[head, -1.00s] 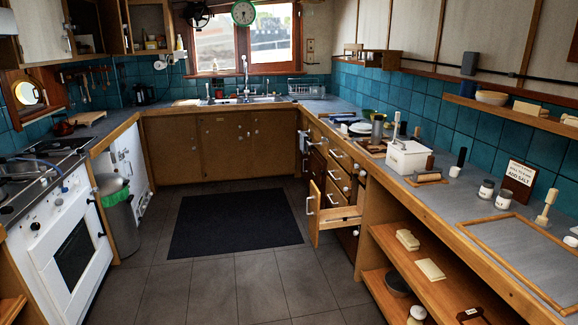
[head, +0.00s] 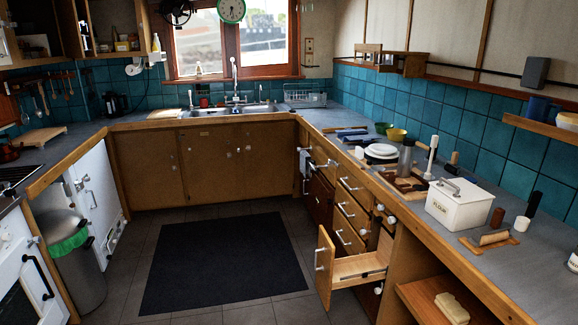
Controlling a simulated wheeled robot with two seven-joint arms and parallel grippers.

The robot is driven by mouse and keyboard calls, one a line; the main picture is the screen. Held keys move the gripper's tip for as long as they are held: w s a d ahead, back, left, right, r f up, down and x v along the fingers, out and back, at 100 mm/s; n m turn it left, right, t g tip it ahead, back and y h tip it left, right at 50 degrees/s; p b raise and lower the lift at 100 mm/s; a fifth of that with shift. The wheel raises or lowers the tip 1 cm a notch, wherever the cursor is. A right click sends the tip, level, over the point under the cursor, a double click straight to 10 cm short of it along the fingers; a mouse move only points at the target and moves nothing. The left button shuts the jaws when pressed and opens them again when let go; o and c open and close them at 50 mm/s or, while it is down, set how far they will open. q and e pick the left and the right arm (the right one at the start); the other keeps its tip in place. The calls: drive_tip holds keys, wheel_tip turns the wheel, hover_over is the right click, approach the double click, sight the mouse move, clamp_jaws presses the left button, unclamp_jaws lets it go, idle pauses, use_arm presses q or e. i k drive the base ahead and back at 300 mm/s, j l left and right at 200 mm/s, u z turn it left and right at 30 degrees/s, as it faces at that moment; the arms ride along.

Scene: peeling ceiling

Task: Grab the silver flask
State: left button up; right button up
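A grey metallic upright cylinder, which looks like the silver flask (head: 406,157), stands on the right counter in the head view. It is behind the white flour box (head: 456,206) and beside a stack of white plates (head: 381,150). Wooden boards and utensils lie around its base, and its lower end is partly hard to make out. Neither of my grippers is in view.
A drawer (head: 350,267) stands open below the right counter, jutting into the floor space. A dark mat (head: 228,262) lies on clear floor in the middle. A bin with a green liner (head: 72,245) and white appliances line the left side.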

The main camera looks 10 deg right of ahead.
sight(407, 151)
drive_tip(key=i+z, duration=0.1)
drive_tip(key=i, duration=0.45)
drive_tip(key=i+j, duration=0.1)
drive_tip(key=i, duration=0.45)
drive_tip(key=i+j+z, duration=0.15)
drive_tip(key=i, duration=0.45)
drive_tip(key=i+j+z, duration=0.1)
drive_tip(key=i+z, duration=0.35)
drive_tip(key=i+j+z, duration=0.2)
drive_tip(key=z, duration=0.25)
drive_tip(key=i+j+z, duration=0.3)
drive_tip(key=z, duration=0.15)
drive_tip(key=i+j+z, duration=0.2)
drive_tip(key=j+z, duration=0.25)
